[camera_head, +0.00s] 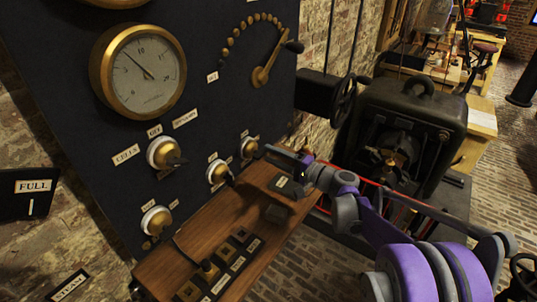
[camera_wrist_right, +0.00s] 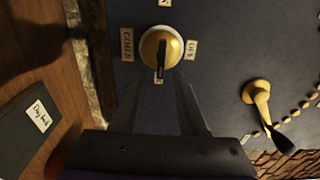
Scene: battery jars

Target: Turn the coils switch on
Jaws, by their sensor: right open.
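The coils switch is a round brass knob on a white base with a dark lever. It is on the dark panel, at the top of the right wrist view (camera_wrist_right: 157,45), with a "COILS" label (camera_wrist_right: 127,43) beside it. In the head view it is the rightmost small knob (camera_head: 249,148). My right gripper (camera_head: 266,152) is open just in front of this knob. In the right wrist view its two fingers (camera_wrist_right: 162,88) reach toward the knob, with the lever between their tips. Contact cannot be told. My left gripper is not in view.
Other brass knobs sit on the panel, including one at the cells label (camera_head: 164,152). A gauge (camera_head: 138,70) and a brass crank arm (camera_head: 264,72) are above. A dark machine (camera_head: 400,125) stands to the right.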

